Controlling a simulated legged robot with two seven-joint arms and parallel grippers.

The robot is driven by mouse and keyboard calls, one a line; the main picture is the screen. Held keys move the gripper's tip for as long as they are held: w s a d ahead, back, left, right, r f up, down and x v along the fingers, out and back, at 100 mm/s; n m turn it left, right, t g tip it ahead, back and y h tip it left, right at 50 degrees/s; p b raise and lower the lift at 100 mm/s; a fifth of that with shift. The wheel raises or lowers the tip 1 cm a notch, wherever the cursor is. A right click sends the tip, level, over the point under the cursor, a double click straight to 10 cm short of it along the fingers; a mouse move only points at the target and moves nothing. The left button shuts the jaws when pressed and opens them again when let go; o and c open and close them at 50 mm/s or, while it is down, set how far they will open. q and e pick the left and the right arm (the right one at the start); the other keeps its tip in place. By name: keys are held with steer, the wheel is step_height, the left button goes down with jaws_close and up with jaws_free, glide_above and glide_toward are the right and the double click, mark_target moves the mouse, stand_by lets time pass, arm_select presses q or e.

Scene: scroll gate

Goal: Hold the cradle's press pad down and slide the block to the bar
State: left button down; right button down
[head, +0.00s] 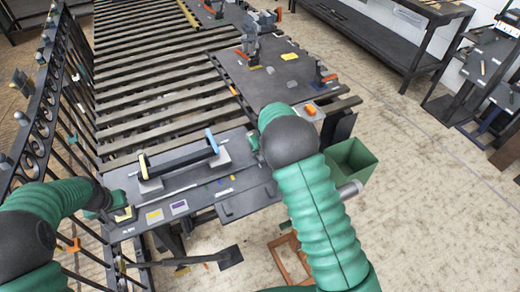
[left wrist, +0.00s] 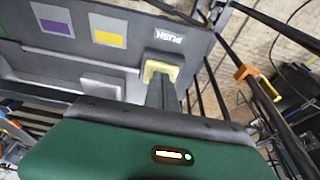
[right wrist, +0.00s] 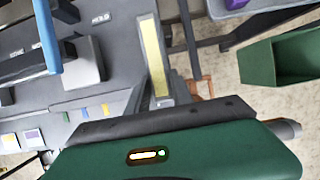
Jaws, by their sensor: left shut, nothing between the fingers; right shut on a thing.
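A dark bar (head: 182,160) with a yellow left end and a light blue right end rests across the cradle's two grey supports (head: 150,186) on the bench. My left gripper (left wrist: 165,92) is shut and empty, its tips at a small yellow piece (left wrist: 160,68) beside the PUSH label. They seem to touch it. My right gripper (right wrist: 157,98) is shut on a long yellow-faced piece (right wrist: 152,50) near the HOLD label; the bar's blue end (right wrist: 48,35) is to its left. In the head view my right arm hides its fingertips. I cannot tell surely which piece is pad or block.
A green bin (head: 350,165) stands right of my right arm. A black iron fence (head: 65,95) is close on the left. A slatted conveyor (head: 165,85) runs behind the bench. Coloured squares (head: 178,207) mark the bench front.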

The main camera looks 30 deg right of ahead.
arm_select(q)
steer(key=shift+s+f, duration=0.1)
stand_by(0.7)
arm_select(e)
steer(key=a, duration=1.2)
steer(key=shift+a, duration=0.2)
steer(key=c, duration=1.1)
jaws_free()
steer(key=shift+d, duration=0.1)
